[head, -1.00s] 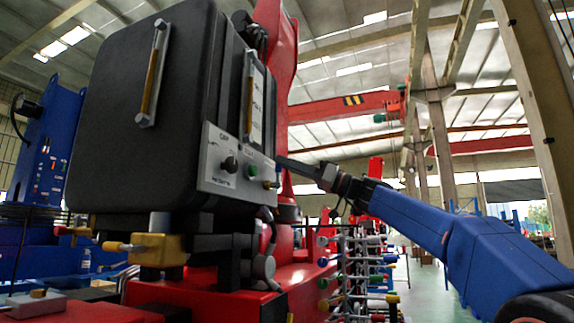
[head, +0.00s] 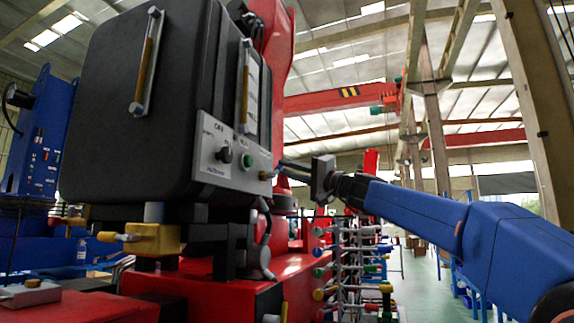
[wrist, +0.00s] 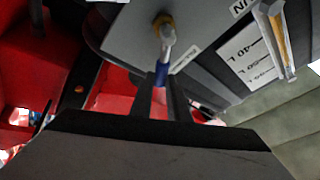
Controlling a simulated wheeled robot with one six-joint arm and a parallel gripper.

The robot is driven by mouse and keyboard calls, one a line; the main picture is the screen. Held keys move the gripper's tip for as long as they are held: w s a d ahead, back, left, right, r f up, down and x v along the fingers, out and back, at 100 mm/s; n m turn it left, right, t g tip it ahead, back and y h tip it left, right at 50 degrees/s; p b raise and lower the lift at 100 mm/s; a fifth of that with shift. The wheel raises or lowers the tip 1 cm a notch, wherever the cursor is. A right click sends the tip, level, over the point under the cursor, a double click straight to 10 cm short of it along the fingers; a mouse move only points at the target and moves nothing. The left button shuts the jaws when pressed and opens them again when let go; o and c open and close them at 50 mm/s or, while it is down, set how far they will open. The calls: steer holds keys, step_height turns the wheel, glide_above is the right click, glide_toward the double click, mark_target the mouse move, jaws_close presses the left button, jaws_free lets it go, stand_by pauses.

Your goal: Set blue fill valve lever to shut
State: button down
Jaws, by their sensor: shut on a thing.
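The blue fill valve lever (wrist: 167,38) shows in the wrist view as a pale metal arm with a blue end, reaching down from a brass fitting under a grey panel. My gripper (wrist: 160,82) has its two dark fingers closed on the blue end of the lever. In the head view my gripper (head: 283,165) reaches in from the right to the lower right edge of the grey control panel (head: 222,170). There the lever is too small and too covered by the fingers to make out, and its exact angle is unclear.
The panel sits on a large black tank (head: 140,110) with a knob and green button. A yellow valve block (head: 155,240) is at the tank's base. A rack of coloured handles (head: 350,265) stands below my arm. A level scale (wrist: 252,50) is right of the lever.

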steer(key=shift+w+d+f+m+t+h, duration=0.15)
steer(key=shift+f+m+h, duration=0.45)
steer(key=shift+m, duration=0.75)
steer(key=shift+w+a+f+m+t+h, duration=0.1)
steer(key=shift+f+m+t+h, duration=0.15)
steer(key=shift+f+m+h, duration=0.75)
steer(key=shift+w+d+f+m+t+h, duration=0.1)
steer(key=shift+w+m+t+h, duration=0.15)
steer(key=shift+m, duration=1.5)
steer(key=shift+s+f, duration=0.1)
steer(key=c, duration=1.7)
jaws_free()
steer(key=v, duration=1.7)
steer(key=shift+s+d, duration=0.15)
